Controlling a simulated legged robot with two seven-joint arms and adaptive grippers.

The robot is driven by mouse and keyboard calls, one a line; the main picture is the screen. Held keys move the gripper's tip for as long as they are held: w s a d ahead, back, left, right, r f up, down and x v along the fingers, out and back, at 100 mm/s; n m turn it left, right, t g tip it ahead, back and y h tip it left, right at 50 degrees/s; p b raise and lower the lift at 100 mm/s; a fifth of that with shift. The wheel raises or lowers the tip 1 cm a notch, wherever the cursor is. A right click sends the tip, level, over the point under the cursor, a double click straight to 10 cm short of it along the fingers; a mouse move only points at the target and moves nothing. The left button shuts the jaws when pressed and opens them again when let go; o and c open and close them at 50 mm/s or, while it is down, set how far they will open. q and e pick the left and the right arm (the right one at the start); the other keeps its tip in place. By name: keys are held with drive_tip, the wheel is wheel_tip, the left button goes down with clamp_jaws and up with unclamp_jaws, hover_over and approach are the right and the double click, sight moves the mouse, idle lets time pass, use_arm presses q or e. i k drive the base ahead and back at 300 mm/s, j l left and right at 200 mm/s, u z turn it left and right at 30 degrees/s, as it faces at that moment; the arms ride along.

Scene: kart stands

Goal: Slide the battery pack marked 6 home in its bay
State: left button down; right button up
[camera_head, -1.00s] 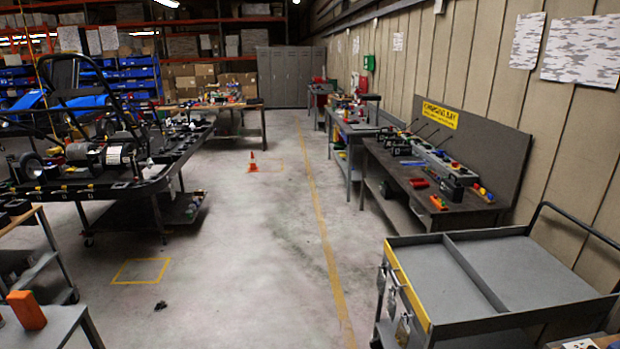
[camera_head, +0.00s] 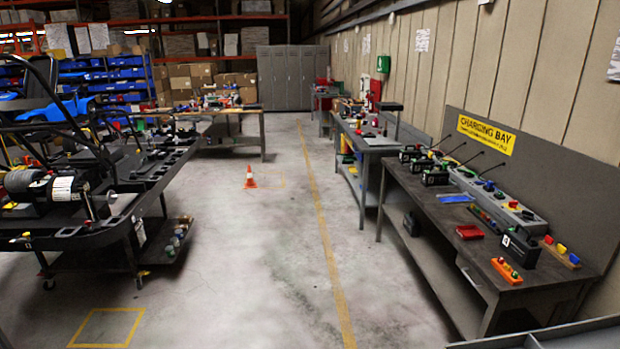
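No gripper of mine is in the head view. Several black blocks that look like battery packs (camera_head: 435,177) stand at the back of the charging bench (camera_head: 420,205) on the right. Another dark block with a white label (camera_head: 519,249) stands near the bench's front right end. The marks on them are too small to read, so I cannot tell which is pack 6. A kart (camera_head: 75,205) stands on a dark stand at the left, with its black frame and a roller-like part showing. I cannot make out a battery bay on it.
An orange cone (camera_head: 250,178) stands on the open floor ahead. A yellow floor square (camera_head: 106,328) lies at lower left. A grey cart edge (camera_head: 560,337) shows at lower right. The bench holds a red tray (camera_head: 470,231) and an orange rack (camera_head: 506,270). The middle aisle is clear.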

sight(406, 155)
drive_tip(key=i+z, duration=0.1)
drive_tip(key=i, duration=1)
drive_tip(key=i+j, duration=0.15)
drive_tip(key=i, duration=0.95)
drive_tip(key=i+l+z, duration=0.25)
drive_tip(key=i, duration=0.55)
drive_tip(key=i+z, duration=0.3)
drive_tip(key=i, duration=0.45)
drive_tip(key=i+j+z, duration=0.25)
drive_tip(key=i, duration=0.55)
